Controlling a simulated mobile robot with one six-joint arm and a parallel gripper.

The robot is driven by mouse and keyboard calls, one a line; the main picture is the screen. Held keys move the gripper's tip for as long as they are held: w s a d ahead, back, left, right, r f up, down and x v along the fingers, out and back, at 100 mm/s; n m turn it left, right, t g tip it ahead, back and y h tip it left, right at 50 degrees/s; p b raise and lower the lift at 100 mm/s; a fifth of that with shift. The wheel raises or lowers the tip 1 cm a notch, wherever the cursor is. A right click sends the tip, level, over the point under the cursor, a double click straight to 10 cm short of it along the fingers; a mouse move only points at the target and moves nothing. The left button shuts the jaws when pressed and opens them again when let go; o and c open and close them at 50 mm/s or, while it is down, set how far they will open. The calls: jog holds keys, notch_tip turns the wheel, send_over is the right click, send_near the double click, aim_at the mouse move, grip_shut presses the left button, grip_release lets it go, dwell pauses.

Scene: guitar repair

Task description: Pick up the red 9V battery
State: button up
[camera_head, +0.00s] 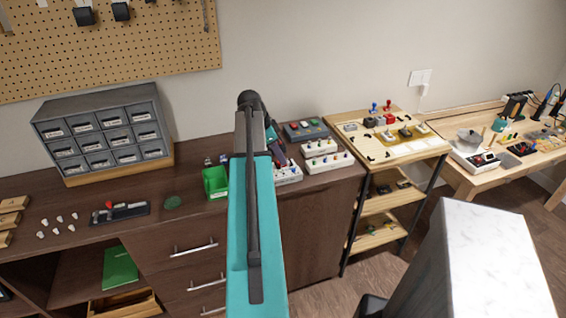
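A small red block (389,118) lies on the light wooden top of the shelf stand (415,152), right of centre. It may be the red 9V battery, but it is too small to be sure. My teal arm reaches up the middle of the picture, over the front of the dark workbench. My gripper is not clearly visible; the far end of the arm is partly hidden behind its own links, left of the stand. I cannot make out its fingers or anything held.
On the dark workbench (195,193) stand a grey drawer cabinet (107,138), a green bin (215,183) and several pedals (330,162). Several small parts surround the red block on the stand. A light wooden table (460,120) with tools stands at right.

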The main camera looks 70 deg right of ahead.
jog(key=shift+x, duration=1)
grip_shut()
jog(key=shift+r, duration=0.1)
jog(key=shift+r+b, duration=0.55)
jog(key=shift+r, duration=1)
jog(key=s+a+r+b, duration=0.1)
jog(key=s+a+b, duration=0.2)
jog(key=s, duration=1.2)
jog(key=shift+s+a+r, duration=0.2)
jog(key=shift+a+r, duration=0.15)
jog(key=shift+a, duration=0.35)
jog(key=shift+r, duration=0.1)
